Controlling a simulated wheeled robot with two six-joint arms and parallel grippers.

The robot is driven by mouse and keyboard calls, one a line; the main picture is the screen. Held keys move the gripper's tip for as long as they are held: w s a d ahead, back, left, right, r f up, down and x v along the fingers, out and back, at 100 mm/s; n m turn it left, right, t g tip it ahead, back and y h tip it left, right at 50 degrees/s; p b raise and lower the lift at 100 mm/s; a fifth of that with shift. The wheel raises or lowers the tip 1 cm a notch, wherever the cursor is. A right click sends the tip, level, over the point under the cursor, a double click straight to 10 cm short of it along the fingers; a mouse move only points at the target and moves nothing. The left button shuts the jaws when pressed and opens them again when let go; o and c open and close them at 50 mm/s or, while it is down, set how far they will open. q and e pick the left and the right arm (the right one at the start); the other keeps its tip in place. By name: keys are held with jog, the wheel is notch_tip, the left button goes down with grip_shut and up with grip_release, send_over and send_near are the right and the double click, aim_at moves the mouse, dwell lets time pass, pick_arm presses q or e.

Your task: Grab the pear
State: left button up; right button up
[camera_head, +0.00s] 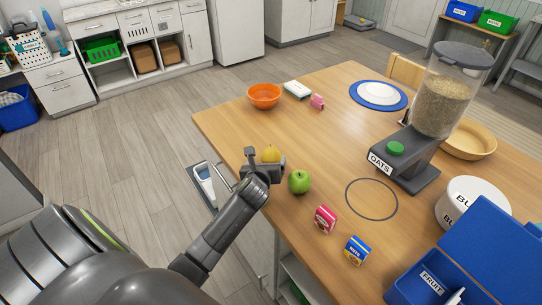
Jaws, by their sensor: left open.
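A yellow pear (270,153) stands on the wooden table near its left edge. My left gripper (264,161) is at the near side of the pear, open, and partly covers its lower part. I cannot tell whether the fingers touch the pear. A green apple (299,181) sits on the table just right of the gripper. My right gripper is not in view.
An orange bowl (264,95) stands farther back on the table (320,115). Small red (325,219) and blue (356,250) boxes stand nearer. An oats dispenser (412,157) and a blue fruit bin (425,283) are at right. A marked circle (372,199) is empty.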

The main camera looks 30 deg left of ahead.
aim_at(271, 155)
pick_arm(q)
jog(key=shift+d+p+x, duration=0.15)
jog(key=shift+x, duration=1.15)
jog(key=shift+d+p+x, duration=0.1)
jog(key=shift+p+x, duration=0.05)
jog(key=shift+x, duration=1.15)
jog(key=shift+w+r, duration=0.15)
jog(key=shift+w, duration=0.05)
jog(key=shift+c, duration=0.5)
jog(key=c, duration=1.1)
jog(key=shift+o, duration=0.2)
